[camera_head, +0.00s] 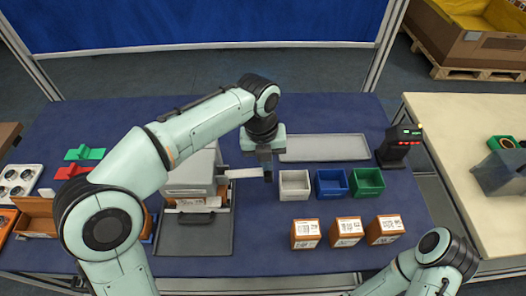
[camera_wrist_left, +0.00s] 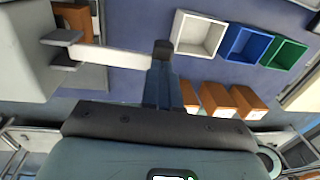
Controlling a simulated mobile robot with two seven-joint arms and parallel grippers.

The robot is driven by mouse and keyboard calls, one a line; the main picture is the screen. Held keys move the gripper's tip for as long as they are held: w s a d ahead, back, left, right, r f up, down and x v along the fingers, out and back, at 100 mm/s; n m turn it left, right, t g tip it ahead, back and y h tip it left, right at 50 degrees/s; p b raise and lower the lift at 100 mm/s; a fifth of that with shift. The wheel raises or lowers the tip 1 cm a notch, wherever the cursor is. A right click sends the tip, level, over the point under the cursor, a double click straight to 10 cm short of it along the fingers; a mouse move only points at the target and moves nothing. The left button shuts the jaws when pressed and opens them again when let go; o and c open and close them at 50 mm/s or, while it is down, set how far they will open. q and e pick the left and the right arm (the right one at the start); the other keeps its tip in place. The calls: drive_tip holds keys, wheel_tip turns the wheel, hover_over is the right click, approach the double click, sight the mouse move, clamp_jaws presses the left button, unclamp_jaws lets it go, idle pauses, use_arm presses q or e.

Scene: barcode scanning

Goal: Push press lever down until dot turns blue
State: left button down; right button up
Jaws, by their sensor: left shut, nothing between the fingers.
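The grey press (camera_head: 188,178) stands left of centre on the blue table, partly behind my left arm. Its white lever (camera_head: 243,173) sticks out to the right, and it also shows in the left wrist view (camera_wrist_left: 112,59). My left gripper (camera_head: 266,172) points down at the lever's free right end, its fingers shut with nothing between them. In the left wrist view the fingertips (camera_wrist_left: 162,48) overlap the lever's end; I cannot tell whether they touch it. I cannot make out the dot. My right gripper is out of view; only part of that arm shows at bottom right.
White (camera_head: 294,185), blue (camera_head: 331,183) and green (camera_head: 367,182) bins stand right of the gripper. Three orange-brown boxes (camera_head: 347,231) with labels are in front. A grey tray (camera_head: 322,147) lies behind, and a black scanner (camera_head: 394,150) stands at the right.

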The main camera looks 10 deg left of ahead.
sight(271, 173)
use_arm(q)
drive_tip(key=shift+w+d+f+y+p, duration=0.2)
drive_tip(key=shift+d+f+y+p, duration=0.15)
drive_tip(key=shift+f+y+p, duration=0.35)
drive_tip(key=f, duration=0.4)
drive_tip(key=shift+d, duration=0.25)
drive_tip(key=shift+s+a+f, duration=0.1)
drive_tip(key=shift+s+f, duration=0.05)
drive_tip(key=shift+f, duration=0.7)
drive_tip(key=shift+s+a+f, duration=0.1)
drive_tip(key=shift+s+f, duration=0.05)
drive_tip(key=shift+f, duration=0.65)
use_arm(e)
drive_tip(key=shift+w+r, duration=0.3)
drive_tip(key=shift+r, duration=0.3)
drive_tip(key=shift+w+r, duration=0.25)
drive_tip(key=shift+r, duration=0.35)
use_arm(q)
drive_tip(key=r+p, duration=0.1)
drive_tip(key=r, duration=0.6)
drive_tip(key=r+p, duration=0.1)
drive_tip(key=r, duration=0.7)
drive_tip(key=shift+w+d, duration=0.15)
drive_tip(key=shift+d, duration=0.05)
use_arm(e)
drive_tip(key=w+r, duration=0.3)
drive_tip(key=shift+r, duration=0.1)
